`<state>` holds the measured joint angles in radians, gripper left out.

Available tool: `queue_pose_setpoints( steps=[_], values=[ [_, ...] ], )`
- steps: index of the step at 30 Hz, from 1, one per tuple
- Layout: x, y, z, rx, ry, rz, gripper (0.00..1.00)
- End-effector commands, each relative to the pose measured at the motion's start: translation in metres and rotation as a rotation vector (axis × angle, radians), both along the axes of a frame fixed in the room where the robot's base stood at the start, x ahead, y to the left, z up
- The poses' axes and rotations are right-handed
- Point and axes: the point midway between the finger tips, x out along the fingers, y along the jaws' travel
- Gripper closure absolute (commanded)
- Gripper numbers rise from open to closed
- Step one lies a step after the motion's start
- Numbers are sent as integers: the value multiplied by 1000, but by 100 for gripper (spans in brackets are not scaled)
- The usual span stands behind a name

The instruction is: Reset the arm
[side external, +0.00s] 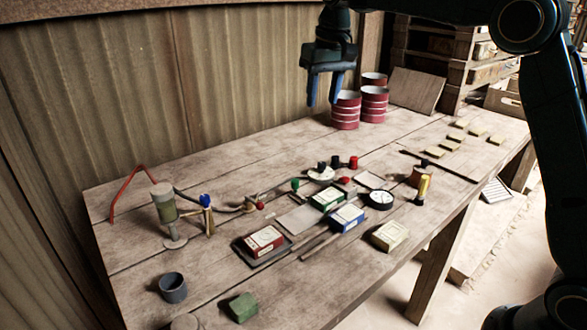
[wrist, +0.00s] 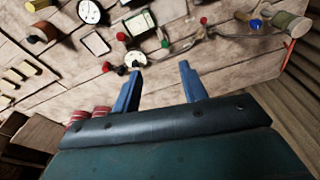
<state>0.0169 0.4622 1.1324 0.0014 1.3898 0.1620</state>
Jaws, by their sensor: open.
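My gripper (side external: 324,90) hangs above the back of the wooden table, pointing down, to the left of the striped tins. Its two blue fingers are apart with nothing between them. They also show open in the wrist view (wrist: 160,72), with table and small items visible beyond them. The arm reaches in from the right side of the side view.
The wooden table (side external: 140,240) holds red, green, blue and cream boxes, a dial (side external: 380,199), a cylinder on a stand (side external: 163,203), a dark cup (side external: 172,288) and a green block (side external: 242,308). Striped tins (side external: 346,110) stand near my gripper. A corrugated wall (side external: 150,90) is behind.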

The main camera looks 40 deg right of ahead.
Motion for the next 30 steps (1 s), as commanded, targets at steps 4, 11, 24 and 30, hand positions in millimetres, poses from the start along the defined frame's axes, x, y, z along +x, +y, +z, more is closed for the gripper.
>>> queue_pose_setpoints(
  steps=[4,11,24,30],
  values=[
    [-32,2,18,-4,-33,18,57],
    [-82,3,33,-9,-80,41,57],
    [-183,6,36,-22,-170,89,57],
    [-230,7,25,-28,-210,110,57]
  ],
)
